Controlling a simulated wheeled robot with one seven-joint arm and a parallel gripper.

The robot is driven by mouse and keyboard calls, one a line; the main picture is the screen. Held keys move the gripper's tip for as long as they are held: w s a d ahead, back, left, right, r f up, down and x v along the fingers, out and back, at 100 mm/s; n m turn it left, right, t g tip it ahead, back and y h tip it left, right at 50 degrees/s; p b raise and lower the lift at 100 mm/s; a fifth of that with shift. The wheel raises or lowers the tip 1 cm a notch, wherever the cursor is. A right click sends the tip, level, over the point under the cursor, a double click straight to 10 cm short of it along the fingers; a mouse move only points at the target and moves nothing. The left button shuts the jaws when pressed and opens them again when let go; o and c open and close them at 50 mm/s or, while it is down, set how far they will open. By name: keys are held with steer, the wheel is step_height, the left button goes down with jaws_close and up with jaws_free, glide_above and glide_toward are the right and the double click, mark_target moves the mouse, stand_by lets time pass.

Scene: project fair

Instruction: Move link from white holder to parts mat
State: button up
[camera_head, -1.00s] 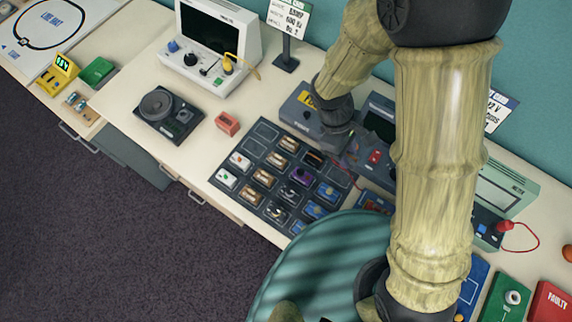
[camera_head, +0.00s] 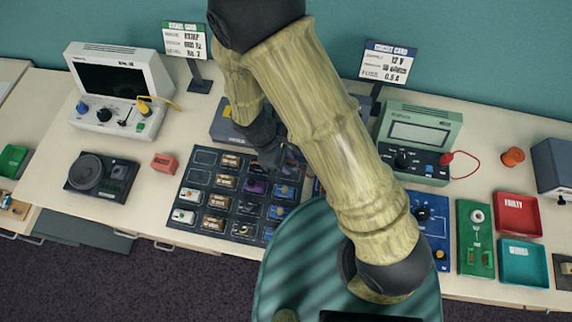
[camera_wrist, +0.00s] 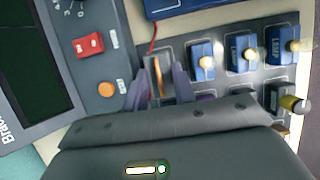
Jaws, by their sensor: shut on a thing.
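My gripper (camera_wrist: 158,84) is shut on a thin orange-brown piece (camera_wrist: 157,76), apparently the link, seen edge-on between the two fingertips. In the head view my gripper (camera_head: 272,160) is low over the far right part of the dark parts mat (camera_head: 205,157). The mat also shows in the wrist view (camera_wrist: 222,88), with blue modules right of the fingers. Whether the piece touches the mat is hidden. My arm covers part of the mat's right side. I cannot make out a white holder for certain.
A grey device with a red switch (camera_wrist: 88,44) is close left of the fingers. A white-cased instrument (camera_head: 118,88) stands at the back left, a green meter (camera_head: 418,138) right of my arm. Red (camera_head: 517,213) and teal (camera_head: 523,262) trays lie at the right.

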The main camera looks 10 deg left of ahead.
steer(key=shift+f+p, duration=0.35)
steer(key=shift+f, duration=1.7)
steer(key=shift+f, duration=0.15)
steer(key=o, duration=0.7)
steer(key=b+v, duration=0.2)
steer(key=v, duration=1)
steer(key=shift+d, duration=0.1)
